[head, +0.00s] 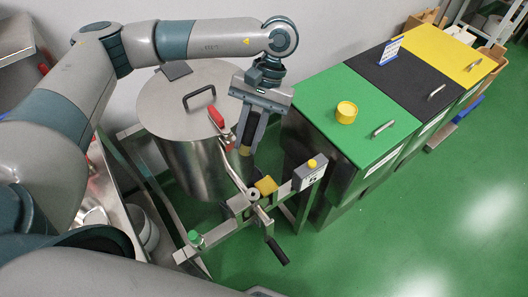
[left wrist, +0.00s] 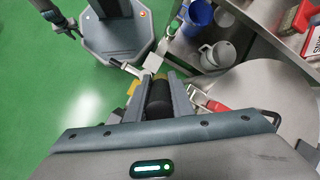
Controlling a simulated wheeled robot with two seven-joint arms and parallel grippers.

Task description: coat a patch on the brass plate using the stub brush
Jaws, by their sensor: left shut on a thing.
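My left gripper (head: 247,147) hangs down over the metal stand and is shut on the stub brush (head: 249,128), a thick dark handle with a dull yellow end pointing down. In the left wrist view the black handle (left wrist: 158,98) lies between the two grey fingers. The brass plate (head: 266,185) is a small yellow square on the stand, below and slightly right of the brush tip. The brush appears above and apart from it. In the left wrist view the plate (left wrist: 134,88) shows partly beside the fingers.
A large lidded steel pot (head: 190,105) stands behind the stand, with a red-handled lever (head: 217,117) near the gripper. A grey box with a yellow button (head: 310,172) and a black-handled crank (head: 276,250) flank the plate. Green, black and yellow bins stand right; the green bin (head: 335,95) is nearest.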

